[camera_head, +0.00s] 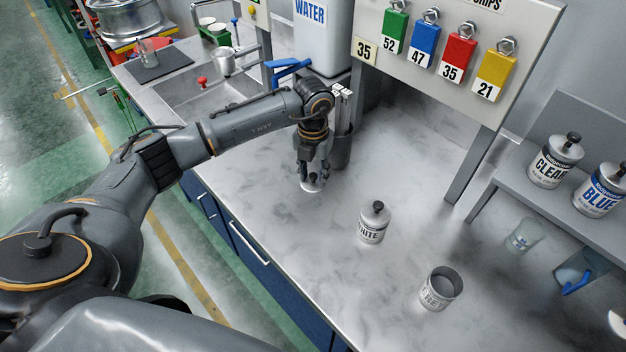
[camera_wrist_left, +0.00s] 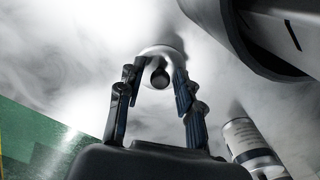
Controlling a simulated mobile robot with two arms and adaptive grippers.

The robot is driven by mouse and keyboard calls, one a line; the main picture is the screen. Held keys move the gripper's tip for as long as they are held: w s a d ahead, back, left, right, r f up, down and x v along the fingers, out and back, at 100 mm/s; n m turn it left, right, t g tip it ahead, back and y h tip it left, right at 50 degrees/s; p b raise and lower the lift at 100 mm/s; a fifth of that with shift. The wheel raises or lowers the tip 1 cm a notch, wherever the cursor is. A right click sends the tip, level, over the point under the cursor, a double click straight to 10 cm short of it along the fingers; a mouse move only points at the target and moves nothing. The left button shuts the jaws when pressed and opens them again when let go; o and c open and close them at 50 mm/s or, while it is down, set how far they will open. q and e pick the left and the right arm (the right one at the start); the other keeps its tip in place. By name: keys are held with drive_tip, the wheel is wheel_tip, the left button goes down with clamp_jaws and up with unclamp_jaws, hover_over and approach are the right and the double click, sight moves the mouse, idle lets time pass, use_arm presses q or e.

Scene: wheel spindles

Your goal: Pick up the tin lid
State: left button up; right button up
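The tin lid (camera_head: 311,187), a small round silver disc, lies on the marbled worktop, partly hidden beneath my left gripper (camera_head: 314,174). In the left wrist view the lid (camera_wrist_left: 160,52) shows its dark round knob (camera_wrist_left: 160,77). The fingers of my left gripper (camera_wrist_left: 156,82) are apart, one on each side of the knob, with a visible gap around it. An open tin (camera_head: 440,288) without a lid stands at the front right of the worktop. My right gripper is not in view.
A lidded WHITE tin (camera_head: 374,223) stands right of my left gripper. A dark cylindrical holder (camera_head: 341,150) stands close behind the gripper. A glass (camera_head: 523,236) and a shelf with CLEAR (camera_head: 556,160) and BLUE (camera_head: 601,190) tins are at right. The worktop's front left is clear.

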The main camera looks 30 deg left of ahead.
use_arm(q)
drive_tip(key=shift+s+f, duration=0.1)
drive_tip(key=c, duration=0.4)
